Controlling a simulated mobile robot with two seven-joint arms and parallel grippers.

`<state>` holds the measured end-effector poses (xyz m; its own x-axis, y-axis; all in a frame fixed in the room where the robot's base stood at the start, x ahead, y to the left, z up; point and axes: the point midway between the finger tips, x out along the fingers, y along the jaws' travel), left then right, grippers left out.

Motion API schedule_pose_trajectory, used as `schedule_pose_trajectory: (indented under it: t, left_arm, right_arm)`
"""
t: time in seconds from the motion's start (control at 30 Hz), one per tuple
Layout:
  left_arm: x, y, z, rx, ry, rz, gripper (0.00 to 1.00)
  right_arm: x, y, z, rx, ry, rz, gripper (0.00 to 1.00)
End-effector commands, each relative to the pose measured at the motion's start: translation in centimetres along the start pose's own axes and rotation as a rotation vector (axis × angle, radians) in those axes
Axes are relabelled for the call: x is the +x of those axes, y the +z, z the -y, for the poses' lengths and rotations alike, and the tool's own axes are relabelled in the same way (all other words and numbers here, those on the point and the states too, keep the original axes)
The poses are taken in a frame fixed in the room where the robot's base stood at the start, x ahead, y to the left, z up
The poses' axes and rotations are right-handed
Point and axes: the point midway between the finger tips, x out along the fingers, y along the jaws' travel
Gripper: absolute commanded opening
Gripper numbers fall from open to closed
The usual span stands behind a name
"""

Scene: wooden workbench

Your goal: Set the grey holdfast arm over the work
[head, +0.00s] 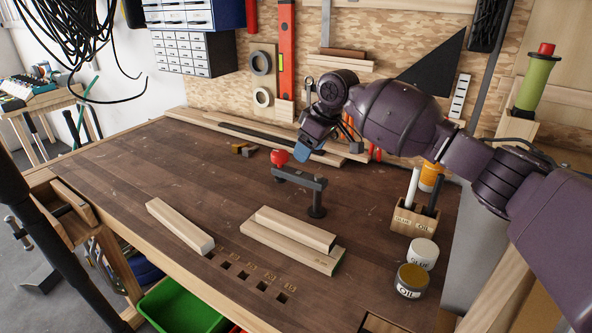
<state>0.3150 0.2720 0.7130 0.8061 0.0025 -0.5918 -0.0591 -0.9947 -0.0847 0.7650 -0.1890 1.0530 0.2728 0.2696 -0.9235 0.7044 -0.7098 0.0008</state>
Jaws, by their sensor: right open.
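The grey holdfast (300,178) stands on the bench on a dark round post (317,205). Its arm reaches left and back from the post, with a red knob (280,157) at its far end. The arm is not over the stacked wood pieces. The work looks like two pale boards, a shorter one (295,227) lying on a longer one (280,248), in front of the holdfast. My right gripper (302,155) is open, just behind and right of the red knob, with blue fingertips pointing down. Whether it touches the knob is hard to tell. My left gripper is out of view.
A loose pale block (180,226) lies left, beside several square holes (243,275). A glue and oil holder (413,217), a white glue jar (422,253) and an oil jar (411,281) stand right. Small blocks (243,149) lie behind. The left bench top is clear.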

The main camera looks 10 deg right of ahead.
Motion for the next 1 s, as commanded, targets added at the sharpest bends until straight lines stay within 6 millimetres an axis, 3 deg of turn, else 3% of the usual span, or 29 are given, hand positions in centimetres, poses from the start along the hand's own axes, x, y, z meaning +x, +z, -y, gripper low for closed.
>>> schedule_pose_trajectory:
  t: [0.03,0.2,0.4,0.6,0.93,1.0]
  left_arm:
    - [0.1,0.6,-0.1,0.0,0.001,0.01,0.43]
    - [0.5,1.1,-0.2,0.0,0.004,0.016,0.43]
    - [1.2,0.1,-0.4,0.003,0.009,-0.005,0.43]
    - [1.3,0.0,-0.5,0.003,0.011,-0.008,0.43]
    - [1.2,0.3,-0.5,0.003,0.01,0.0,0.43]
    - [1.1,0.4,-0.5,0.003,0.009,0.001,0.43]
  right_arm:
    - [1.5,0.1,0.1,0.0,-0.004,0.004,0.64]
    - [4.5,0.2,0.0,0.001,-0.004,0.005,0.64]
    - [7.2,0.1,0.1,0.0,-0.003,0.004,0.64]
    - [8.3,0.0,0.0,0.001,-0.001,0.001,0.64]
    - [8.4,0.0,0.0,0.0,0.0,0.0,0.64]
    - [8.4,0.0,0.0,0.0,0.0,0.0,0.53]
